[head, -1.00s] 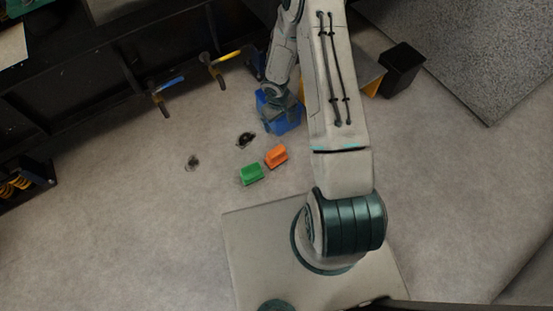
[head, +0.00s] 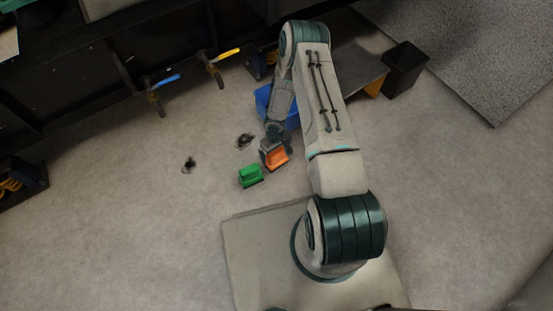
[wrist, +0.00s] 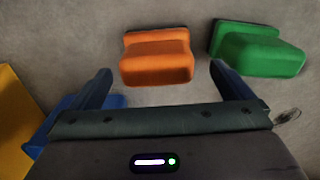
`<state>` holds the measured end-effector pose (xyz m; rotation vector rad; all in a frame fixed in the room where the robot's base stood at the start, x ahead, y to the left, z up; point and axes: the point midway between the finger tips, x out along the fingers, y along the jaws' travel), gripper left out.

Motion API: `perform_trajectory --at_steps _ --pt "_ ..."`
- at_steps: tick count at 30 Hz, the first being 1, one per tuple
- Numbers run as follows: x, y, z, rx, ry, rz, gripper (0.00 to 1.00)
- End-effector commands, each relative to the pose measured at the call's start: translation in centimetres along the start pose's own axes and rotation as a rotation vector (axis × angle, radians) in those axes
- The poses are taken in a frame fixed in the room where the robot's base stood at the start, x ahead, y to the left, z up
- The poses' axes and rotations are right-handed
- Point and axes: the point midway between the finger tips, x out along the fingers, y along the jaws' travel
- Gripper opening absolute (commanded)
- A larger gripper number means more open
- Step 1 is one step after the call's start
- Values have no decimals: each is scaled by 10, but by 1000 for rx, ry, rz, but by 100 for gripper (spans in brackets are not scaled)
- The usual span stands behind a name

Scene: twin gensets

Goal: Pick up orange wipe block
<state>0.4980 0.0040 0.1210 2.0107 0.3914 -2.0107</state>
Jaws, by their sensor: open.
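The orange wipe block (head: 276,158) lies on the floor in the head view, just beside my gripper. In the wrist view the orange wipe block (wrist: 157,58) is ahead of my gripper (wrist: 155,80), roughly centred between the two fingers. My gripper is open, with nothing between its fingers. In the head view my gripper (head: 271,149) is low over the floor at the block's upper left, and its fingers are hard to make out. The exact height above the floor is unclear.
A green block (head: 251,176) lies close to the orange one and is right of it in the wrist view (wrist: 262,50). A blue bin (head: 263,98) stands behind my gripper. Dark small objects (head: 244,140) lie nearby. A black bin (head: 402,69) stands at upper right.

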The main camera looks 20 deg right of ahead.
Motion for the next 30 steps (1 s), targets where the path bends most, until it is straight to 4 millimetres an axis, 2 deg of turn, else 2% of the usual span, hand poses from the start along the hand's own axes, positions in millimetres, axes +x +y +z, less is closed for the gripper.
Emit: perform_trajectory --at_steps 10,20,25,30 --pt "46 4 -2 1 0 -1 100" --pt "50 4 -2 1 0 0 100" --pt "50 4 -2 0 0 0 53" --pt "49 4 -2 1 0 0 51"
